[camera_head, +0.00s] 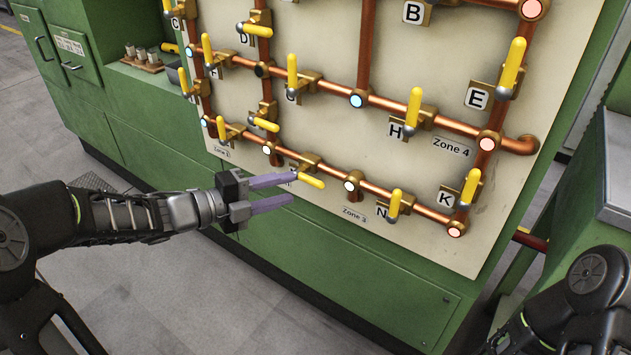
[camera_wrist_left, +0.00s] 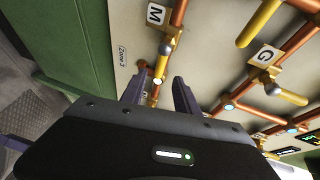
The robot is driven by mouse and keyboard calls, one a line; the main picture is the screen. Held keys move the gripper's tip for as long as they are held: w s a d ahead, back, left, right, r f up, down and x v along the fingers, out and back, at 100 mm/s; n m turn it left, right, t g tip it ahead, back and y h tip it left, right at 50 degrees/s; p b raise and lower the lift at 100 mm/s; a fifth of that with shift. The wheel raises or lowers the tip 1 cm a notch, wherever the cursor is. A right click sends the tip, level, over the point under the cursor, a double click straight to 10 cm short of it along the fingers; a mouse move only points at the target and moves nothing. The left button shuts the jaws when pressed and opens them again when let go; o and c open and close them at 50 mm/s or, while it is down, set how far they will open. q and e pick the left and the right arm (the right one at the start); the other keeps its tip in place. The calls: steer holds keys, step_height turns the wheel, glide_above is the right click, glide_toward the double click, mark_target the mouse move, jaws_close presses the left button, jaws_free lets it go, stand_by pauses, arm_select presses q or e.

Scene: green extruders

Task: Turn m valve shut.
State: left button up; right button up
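The M valve has a yellow handle (camera_head: 313,181) on the lowest copper pipe in the head view, lying roughly along the pipe. Its letter plate is mostly hidden behind my upper finger there. In the left wrist view the M plate (camera_wrist_left: 156,14) shows at the top, with the valve's grey pivot (camera_wrist_left: 166,47) just below it. My left gripper (camera_head: 283,190) is open and empty, its purple fingers just left of the handle in the head view; the fingers (camera_wrist_left: 159,92) stand apart in the wrist view. I cannot tell whether they touch anything. My right gripper is out of view.
The N valve (camera_head: 395,205) and K valve (camera_head: 470,188) are farther right; the H valve (camera_head: 413,108) is above. A G plate (camera_wrist_left: 265,56) shows in the wrist view. Green cabinet panels (camera_head: 330,255) lie below the pale board (camera_head: 330,120). Grey floor is open at lower left.

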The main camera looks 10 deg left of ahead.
mark_target(309, 183)
arm_select(q)
steer(key=shift+w+d, duration=0.1)
steer(key=b+x, duration=0.1)
steer(key=x, duration=0.6)
steer(key=shift+w+d+f, duration=0.15)
steer(key=shift+w, duration=0.05)
jaws_close()
stand_by(1.3)
